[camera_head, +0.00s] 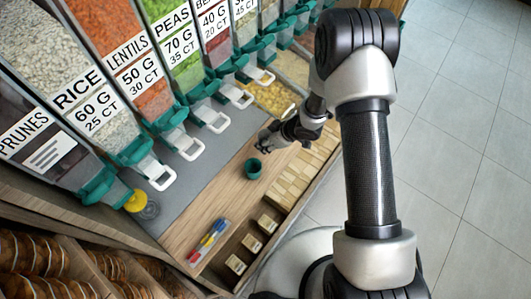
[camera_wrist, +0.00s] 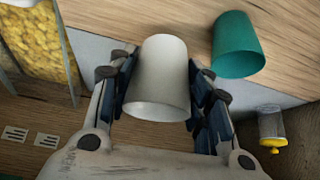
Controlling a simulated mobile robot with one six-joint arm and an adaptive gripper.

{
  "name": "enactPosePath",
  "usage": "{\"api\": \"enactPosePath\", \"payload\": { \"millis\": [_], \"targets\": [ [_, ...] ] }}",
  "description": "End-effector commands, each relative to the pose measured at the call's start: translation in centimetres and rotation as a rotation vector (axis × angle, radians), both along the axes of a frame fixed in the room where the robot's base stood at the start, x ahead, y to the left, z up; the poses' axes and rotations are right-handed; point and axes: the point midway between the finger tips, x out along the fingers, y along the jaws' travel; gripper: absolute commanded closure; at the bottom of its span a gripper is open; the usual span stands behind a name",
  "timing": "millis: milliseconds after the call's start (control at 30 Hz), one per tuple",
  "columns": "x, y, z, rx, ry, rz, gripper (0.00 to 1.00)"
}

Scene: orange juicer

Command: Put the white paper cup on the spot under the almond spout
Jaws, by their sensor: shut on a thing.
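The white paper cup (camera_wrist: 157,80) is between the fingers of my gripper in the wrist view. My gripper (camera_head: 266,143) is shut on its sides. The cup is tilted in the picture, and I cannot tell whether its base touches the wood. In the head view my gripper is over the wooden counter, just beyond the green cup (camera_head: 253,168), and I cannot make out the white cup there. The green cup also stands right of the white cup in the wrist view (camera_wrist: 237,45), apart from it. I cannot read an almond label in either view.
A row of dispensers with white handles, such as the rice one (camera_head: 105,115), lines the counter's left side. The wooden counter (camera_head: 205,190) is clear before the green cup.

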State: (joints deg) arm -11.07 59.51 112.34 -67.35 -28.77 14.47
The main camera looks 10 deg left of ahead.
Motion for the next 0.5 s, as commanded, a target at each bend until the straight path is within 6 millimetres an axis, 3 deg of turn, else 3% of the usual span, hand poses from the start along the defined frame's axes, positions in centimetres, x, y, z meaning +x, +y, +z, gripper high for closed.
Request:
{"api": "enactPosePath", "payload": {
  "millis": [33,333,500],
  "targets": [
    [0.0,0.0,-1.3,0.000,0.000,0.001,0.64],
    [0.0,0.0,-3.6,0.000,0.000,0.001,0.64],
    [0.0,0.0,-6.4,-0.001,0.000,0.000,0.64]
  ]
}}
